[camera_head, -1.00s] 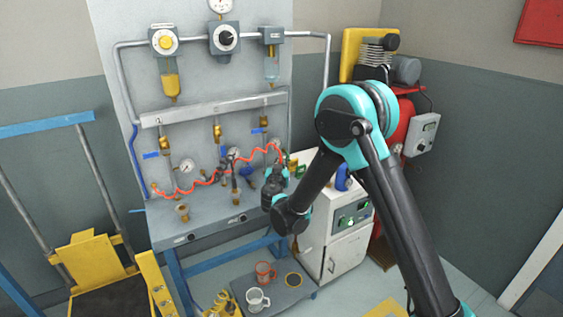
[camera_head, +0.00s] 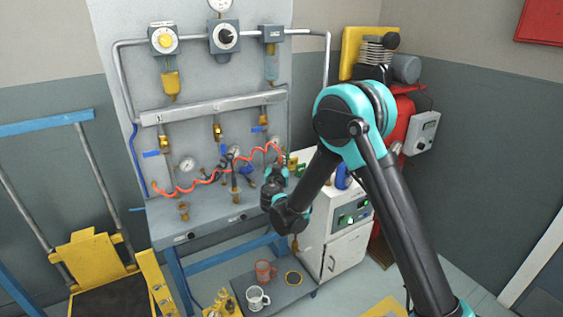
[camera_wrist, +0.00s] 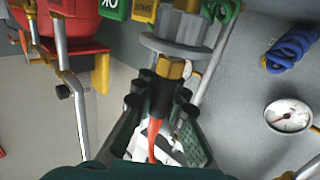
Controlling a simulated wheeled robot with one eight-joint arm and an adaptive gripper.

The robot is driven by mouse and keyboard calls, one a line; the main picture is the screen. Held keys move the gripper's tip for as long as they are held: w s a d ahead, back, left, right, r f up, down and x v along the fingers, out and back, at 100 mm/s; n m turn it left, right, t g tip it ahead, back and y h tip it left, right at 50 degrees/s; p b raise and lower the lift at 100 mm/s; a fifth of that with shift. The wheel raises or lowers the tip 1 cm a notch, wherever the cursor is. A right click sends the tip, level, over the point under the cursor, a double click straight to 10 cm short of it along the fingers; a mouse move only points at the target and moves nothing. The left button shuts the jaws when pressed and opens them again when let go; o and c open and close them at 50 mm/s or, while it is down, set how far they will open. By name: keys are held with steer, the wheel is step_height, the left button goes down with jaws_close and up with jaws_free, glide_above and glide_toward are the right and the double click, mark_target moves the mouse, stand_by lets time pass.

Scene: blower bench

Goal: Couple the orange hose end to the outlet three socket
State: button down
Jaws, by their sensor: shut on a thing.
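The orange hose (camera_head: 205,181) runs in a loose coil across the front of the panel, its right part reaching my gripper (camera_head: 277,172). In the wrist view my gripper (camera_wrist: 163,90) is shut on the black collar of the hose end (camera_wrist: 160,98). The hose end's brass hex nut (camera_wrist: 170,68) points up toward a grey flanged socket (camera_wrist: 175,48), which seems to be the outlet three socket. The nut is right at the socket's underside; I cannot tell whether it is seated. In the head view my gripper and wrist hide this spot.
A pressure gauge (camera_wrist: 289,116) and a blue coiled hose (camera_wrist: 291,48) are to the right in the wrist view. Green and yellow tags (camera_wrist: 130,9) hang near the socket. A white cabinet (camera_head: 345,235) and red compressor (camera_head: 402,115) stand right of the bench.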

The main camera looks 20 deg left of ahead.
steer(key=shift+f, duration=0.1)
steer(key=c, duration=1.5)
jaws_free()
steer(key=v, duration=1.2)
steer(key=shift+d, duration=0.1)
